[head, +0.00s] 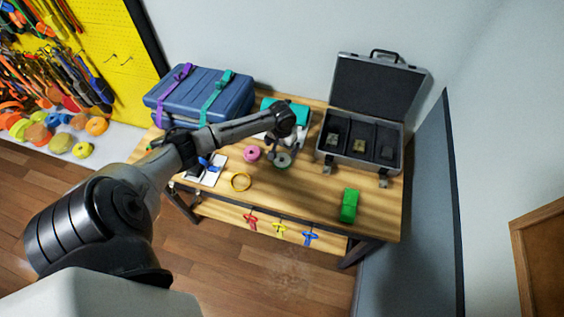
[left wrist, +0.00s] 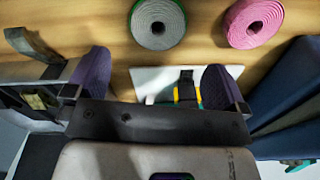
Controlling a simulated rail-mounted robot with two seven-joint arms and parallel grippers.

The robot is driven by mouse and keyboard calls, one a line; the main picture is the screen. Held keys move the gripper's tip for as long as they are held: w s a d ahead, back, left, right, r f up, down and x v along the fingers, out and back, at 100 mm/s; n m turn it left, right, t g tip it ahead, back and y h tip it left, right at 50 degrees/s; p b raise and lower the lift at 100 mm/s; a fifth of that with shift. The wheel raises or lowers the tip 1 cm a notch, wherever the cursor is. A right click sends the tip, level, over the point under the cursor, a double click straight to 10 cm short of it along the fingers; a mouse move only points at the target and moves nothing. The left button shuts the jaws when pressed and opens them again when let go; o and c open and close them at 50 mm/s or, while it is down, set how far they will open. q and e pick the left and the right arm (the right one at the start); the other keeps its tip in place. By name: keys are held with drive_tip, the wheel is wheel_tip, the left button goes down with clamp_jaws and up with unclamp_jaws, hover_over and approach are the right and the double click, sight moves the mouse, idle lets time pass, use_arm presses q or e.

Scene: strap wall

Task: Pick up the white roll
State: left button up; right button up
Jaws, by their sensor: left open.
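A pale grey-white roll with a green outer edge (head: 283,161) lies on the wooden table; it is the only whitish roll I see. It also shows at the top of the left wrist view (left wrist: 158,22), with its spiral face up. My left gripper (head: 277,147) is above the table close to this roll, partly covering it in the head view. In the left wrist view its purple-padded fingers (left wrist: 156,82) are wide apart, with no roll between them. The roll lies beyond the fingers there, apart from them. My right gripper is not in view.
A pink roll (head: 252,154) lies beside the whitish one. The table's front right is mostly clear.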

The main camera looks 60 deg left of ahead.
sight(282, 159)
use_arm(q)
drive_tip(key=shift+d+f+b, duration=0.15)
drive_tip(key=shift+f+b, duration=0.25)
drive_tip(key=shift+f, duration=3.65)
drive_tip(key=shift+c, duration=0.3)
drive_tip(key=c, duration=0.4)
